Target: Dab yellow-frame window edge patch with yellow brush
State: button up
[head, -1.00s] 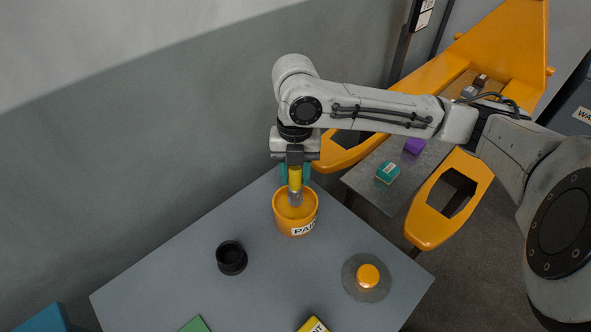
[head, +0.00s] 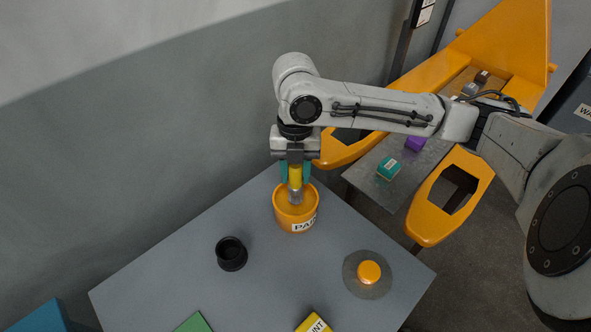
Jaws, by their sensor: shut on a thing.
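The yellow brush (head: 295,176) is upright in my gripper (head: 295,174), whose teal fingers are shut on its yellow handle. The brush's grey metal collar (head: 295,195) is at the mouth of the orange paint pot (head: 297,219), labelled with letters starting "PA". The bristles are hidden inside the pot, so I cannot tell how deep they reach. The pot stands on the grey table near its back edge. I see no yellow-framed window or patch in this view.
On the table are a black cup (head: 231,254), an orange knob on a grey disc (head: 369,272), and yellow and green blocks at the front edge. The table's middle is clear.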

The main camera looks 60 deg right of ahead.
jog(key=shift+f+b, duration=0.4)
jog(key=shift+f, duration=0.15)
dwell(1.3)
jog(key=shift+r, duration=0.1)
jog(key=shift+r+p, duration=2.8)
jog(key=shift+r, duration=0.7)
